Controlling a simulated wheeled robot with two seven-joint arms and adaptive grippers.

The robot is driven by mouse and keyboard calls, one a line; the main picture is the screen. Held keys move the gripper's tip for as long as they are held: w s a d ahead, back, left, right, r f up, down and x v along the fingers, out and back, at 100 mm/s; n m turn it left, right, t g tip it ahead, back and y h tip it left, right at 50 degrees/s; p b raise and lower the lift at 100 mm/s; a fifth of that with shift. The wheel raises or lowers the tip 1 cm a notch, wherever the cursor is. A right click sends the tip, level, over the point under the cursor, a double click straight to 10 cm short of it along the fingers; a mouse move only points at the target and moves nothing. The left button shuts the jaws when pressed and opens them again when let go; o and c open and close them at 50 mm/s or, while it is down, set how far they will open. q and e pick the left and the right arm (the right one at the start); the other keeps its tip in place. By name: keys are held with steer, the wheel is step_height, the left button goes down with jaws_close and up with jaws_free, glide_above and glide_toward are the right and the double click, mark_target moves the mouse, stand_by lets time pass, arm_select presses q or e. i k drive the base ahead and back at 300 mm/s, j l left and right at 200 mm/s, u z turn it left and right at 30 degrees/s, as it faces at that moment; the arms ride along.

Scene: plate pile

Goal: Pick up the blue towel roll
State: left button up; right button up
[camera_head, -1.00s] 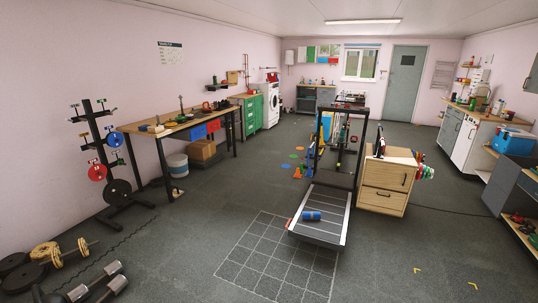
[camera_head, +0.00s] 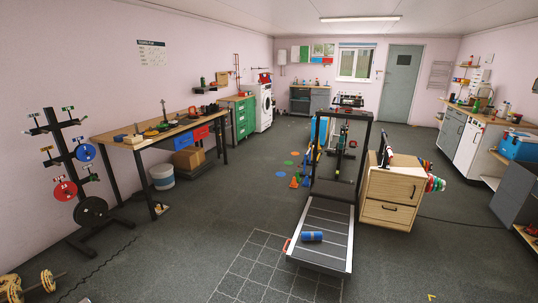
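A blue roll (camera_head: 312,236) lies on its side on the grey slatted deck (camera_head: 322,216) of a treadmill-like frame, near the deck's front end. A small red piece (camera_head: 287,245) shows at the deck's left edge, close to the roll. Neither of my grippers is in view.
A wooden drawer cabinet (camera_head: 391,196) stands right beside the frame. A workbench (camera_head: 160,136) and a weight rack (camera_head: 70,170) line the left wall. Several cones and discs lie behind the deck on the left. The dark floor in front and to the right is largely open.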

mark_target(313, 235)
steer(key=i+u, duration=0.25)
steer(key=i, duration=0.65)
steer(key=i+j+z, duration=0.2)
steer(key=i, duration=0.2)
steer(key=i+z, duration=0.15)
steer(key=i, duration=0.25)
steer(key=i+j+z, duration=0.2)
steer(key=z, duration=0.25)
steer(key=i+j+z, duration=0.3)
steer(key=z, duration=0.15)
steer(key=i+j+z, duration=0.5)
steer(key=j+z, duration=0.15)
steer(key=i+j+z, duration=0.2)
steer(key=j+z, duration=0.15)
steer(key=j, duration=0.15)
